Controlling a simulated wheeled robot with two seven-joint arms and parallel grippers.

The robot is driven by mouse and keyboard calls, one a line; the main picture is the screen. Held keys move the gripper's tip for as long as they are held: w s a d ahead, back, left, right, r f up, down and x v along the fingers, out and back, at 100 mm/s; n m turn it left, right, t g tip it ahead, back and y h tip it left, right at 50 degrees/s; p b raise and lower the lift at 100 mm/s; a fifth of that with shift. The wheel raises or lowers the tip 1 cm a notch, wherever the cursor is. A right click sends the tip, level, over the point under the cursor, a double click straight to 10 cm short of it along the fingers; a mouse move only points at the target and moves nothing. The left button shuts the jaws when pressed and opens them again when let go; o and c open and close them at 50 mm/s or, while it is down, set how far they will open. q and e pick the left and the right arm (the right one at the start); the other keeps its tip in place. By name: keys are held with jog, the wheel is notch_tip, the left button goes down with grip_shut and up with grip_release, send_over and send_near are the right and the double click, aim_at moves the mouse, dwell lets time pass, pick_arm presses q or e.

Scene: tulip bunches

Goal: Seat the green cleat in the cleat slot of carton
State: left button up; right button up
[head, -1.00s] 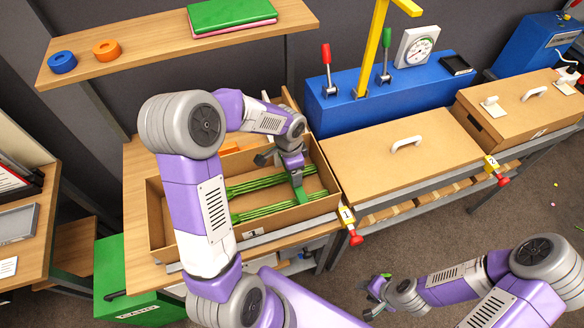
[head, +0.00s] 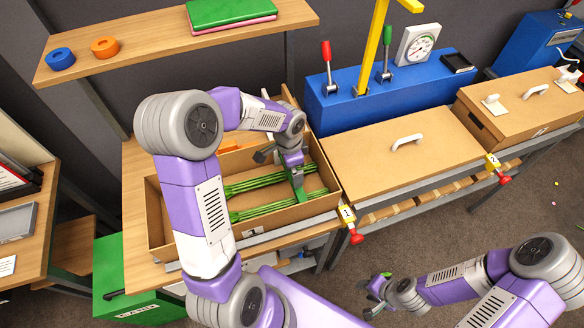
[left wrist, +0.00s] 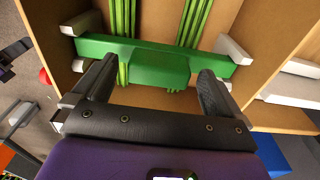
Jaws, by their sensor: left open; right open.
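The open carton (head: 157,215) stands at the left of the bench with long green stem bunches (head: 262,183) lying in it. The green cleat (head: 298,186) crosses over the stems near the carton's right end. In the left wrist view the cleat (left wrist: 160,66) is a bar with a thicker middle block, its ends between pale blocks (left wrist: 80,23) on the carton walls. My left gripper (left wrist: 156,70) is open, its fingers on either side of the middle block with gaps. How deep the cleat sits is unclear. My right gripper (head: 376,292) is open and empty, away from the carton.
A shelf (head: 150,50) with two rings is above at left. A red-tipped tag "1" (head: 347,214) sits at the carton's front corner.

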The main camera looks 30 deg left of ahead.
pick_arm(q)
notch_tip(320, 180, up, 6)
jog(key=shift+s+a+r+p, duration=0.1)
jog(key=shift+s+r+p, duration=0.05)
jog(key=shift+p, duration=0.2)
dwell(0.4)
